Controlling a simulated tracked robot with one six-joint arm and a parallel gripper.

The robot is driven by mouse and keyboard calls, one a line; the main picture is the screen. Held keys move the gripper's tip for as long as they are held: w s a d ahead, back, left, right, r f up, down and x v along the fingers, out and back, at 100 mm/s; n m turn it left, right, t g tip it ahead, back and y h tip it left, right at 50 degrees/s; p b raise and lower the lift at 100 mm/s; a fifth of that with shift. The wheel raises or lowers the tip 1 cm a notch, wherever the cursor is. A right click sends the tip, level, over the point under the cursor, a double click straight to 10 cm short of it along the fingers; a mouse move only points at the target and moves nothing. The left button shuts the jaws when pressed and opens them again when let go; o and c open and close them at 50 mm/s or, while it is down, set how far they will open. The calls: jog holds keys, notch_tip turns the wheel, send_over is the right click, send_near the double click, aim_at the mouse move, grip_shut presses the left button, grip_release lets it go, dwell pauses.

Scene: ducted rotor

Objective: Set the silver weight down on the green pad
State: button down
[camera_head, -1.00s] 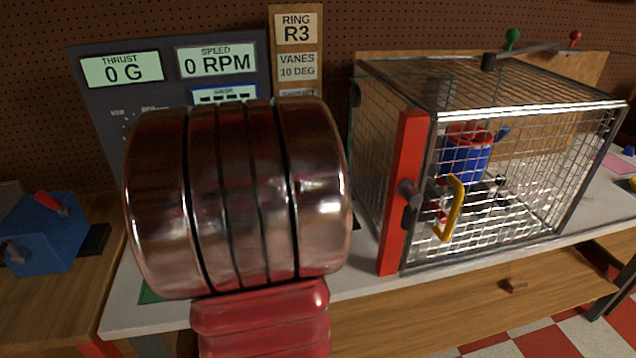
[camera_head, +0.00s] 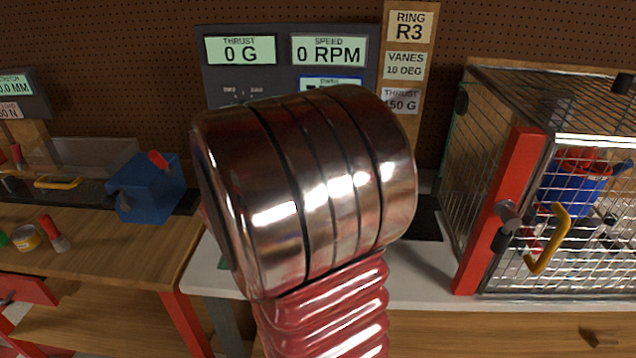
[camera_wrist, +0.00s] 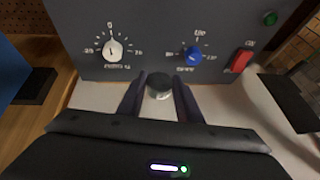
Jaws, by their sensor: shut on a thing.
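The silver weight (camera_wrist: 158,87) is a small round grey piece with a dark top, seen in the wrist view. My gripper (camera_wrist: 159,95) is shut on it, with one dark finger on each side. The weight is in front of the grey control panel, over the white bench top; I cannot tell how high. A small sliver of the green pad (camera_head: 221,262) shows at the left of the white bench in the head view. My arm hides most of it there. I do not make out the pad in the wrist view.
The control panel (camera_head: 228,85) stands behind the bench. A wire cage (camera_head: 590,230) with a red post (camera_head: 500,215) and yellow handle (camera_head: 548,238) stands at right. A blue box (camera_head: 150,190) sits on the wooden bench (camera_head: 130,240) at left.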

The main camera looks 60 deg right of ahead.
jog(key=w+a+f+n+t+y, duration=0.2)
jog(key=w+a+n, duration=0.1)
jog(key=a, duration=0.9)
jog(key=w+a+f+n+t+y, duration=0.2)
jog(key=w+a, duration=0.3)
jog(key=a, duration=0.7)
jog(key=w+a+f+n+t+y, duration=0.3)
jog(key=w+a+n+y, duration=0.1)
jog(key=a, duration=0.9)
jog(key=shift+n, duration=0.6)
jog(key=shift+s, duration=0.15)
